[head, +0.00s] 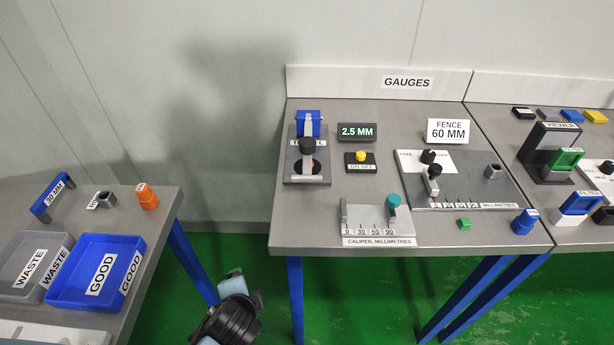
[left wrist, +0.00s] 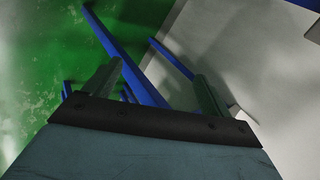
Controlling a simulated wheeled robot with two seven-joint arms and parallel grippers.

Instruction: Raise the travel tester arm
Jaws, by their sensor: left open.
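The travel tester (head: 306,176) stands at the left of the gauges table in the head view. It is a grey plate with a blue block (head: 308,120) at its back. Its pale arm (head: 307,128) runs forward from the block and ends in a black knob (head: 307,146) above a dark round spot with orange on the plate. The arm partly hides the label behind it. My left gripper (left wrist: 158,74) shows in the left wrist view, open and empty, with floor, blue legs and wall beyond it. The tester is not in that view. My right gripper is not in view.
A black display (head: 357,133) reading 2.5 MM and an on/off button (head: 360,157) stand right of the tester. A caliper (head: 377,225) lies in front. A side table holds a grey waste tray (head: 33,236) and a blue good tray (head: 73,300). A floor gap separates the tables.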

